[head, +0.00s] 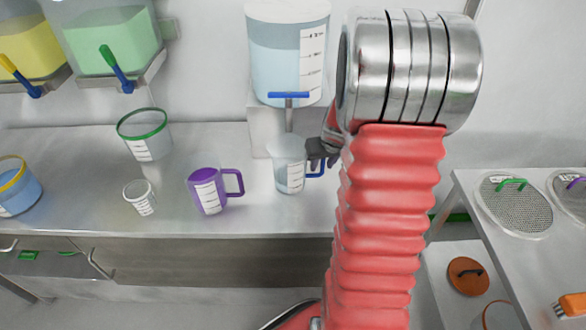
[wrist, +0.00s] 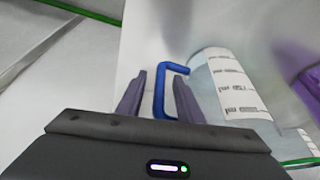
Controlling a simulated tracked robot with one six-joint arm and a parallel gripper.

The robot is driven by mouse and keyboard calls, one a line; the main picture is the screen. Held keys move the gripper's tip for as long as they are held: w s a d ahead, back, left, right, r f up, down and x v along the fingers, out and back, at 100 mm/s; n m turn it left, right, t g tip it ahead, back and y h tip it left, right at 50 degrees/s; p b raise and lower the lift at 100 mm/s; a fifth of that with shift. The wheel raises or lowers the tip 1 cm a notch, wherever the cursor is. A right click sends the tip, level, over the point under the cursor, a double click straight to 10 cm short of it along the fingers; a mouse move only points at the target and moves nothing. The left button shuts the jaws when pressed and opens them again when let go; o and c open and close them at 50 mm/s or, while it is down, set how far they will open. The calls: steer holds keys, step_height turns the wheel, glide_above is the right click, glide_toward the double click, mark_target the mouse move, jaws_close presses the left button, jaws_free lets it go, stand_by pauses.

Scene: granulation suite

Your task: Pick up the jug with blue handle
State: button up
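The jug with blue handle (head: 288,176) stands upright on the steel bench, clear-walled with a white scale label, beneath a dispenser tap. Its blue handle (head: 318,171) points right, toward my arm. My gripper (head: 318,156) is at the handle, partly overlapping it in the head view. In the wrist view, my gripper (wrist: 157,92) has its two purple-grey fingers apart. The upright bar of the blue handle (wrist: 159,92) shows between them, with a gap to each side. The right finger appears within the handle loop. The jug's label (wrist: 233,84) lies to the right.
A purple jug (head: 207,191) stands left of the blue-handled jug. A small clear beaker (head: 140,198) and a green-rimmed container (head: 146,138) are farther left. A large dispenser (head: 287,55) with a blue tap (head: 289,96) hangs close above the jug.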

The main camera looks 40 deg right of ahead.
steer(key=shift+c, duration=0.6)
jaws_close()
